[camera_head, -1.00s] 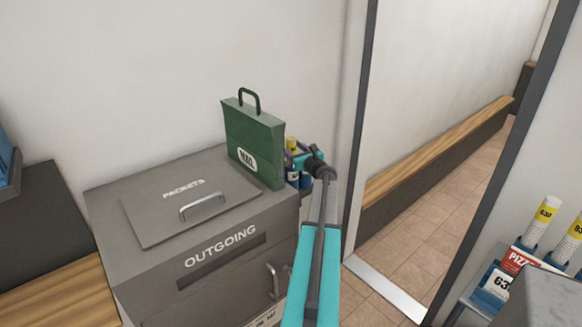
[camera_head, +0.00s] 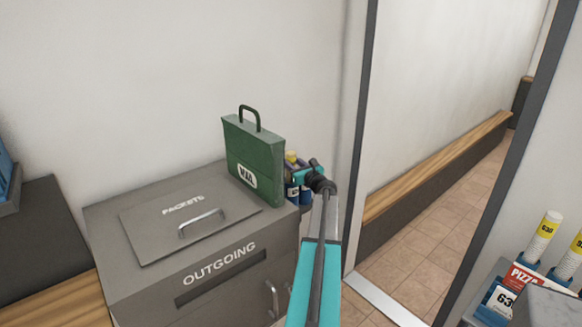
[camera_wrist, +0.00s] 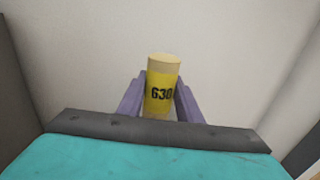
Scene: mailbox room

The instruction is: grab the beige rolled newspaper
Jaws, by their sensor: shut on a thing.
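In the wrist view, a rolled newspaper (camera_wrist: 162,82) with a beige top end and a yellow band marked 630 stands between the two purple fingers of my gripper (camera_wrist: 161,100). The fingers are shut on it from both sides. In the head view, my gripper (camera_head: 303,171) is beyond the right side of the green case, by the wall. The yellowish top of the roll (camera_head: 291,158) shows there, partly hidden by the case and my arm. The lower part of the roll is hidden in the wrist view.
A green case (camera_head: 253,160) stands upright on the grey outgoing box (camera_head: 150,275), close beside my gripper. Blue holders (camera_head: 293,190) sit behind the box's right edge. More yellow-banded rolls (camera_head: 542,235) stand at right. A doorway with tiled floor (camera_head: 430,240) lies right of my arm.

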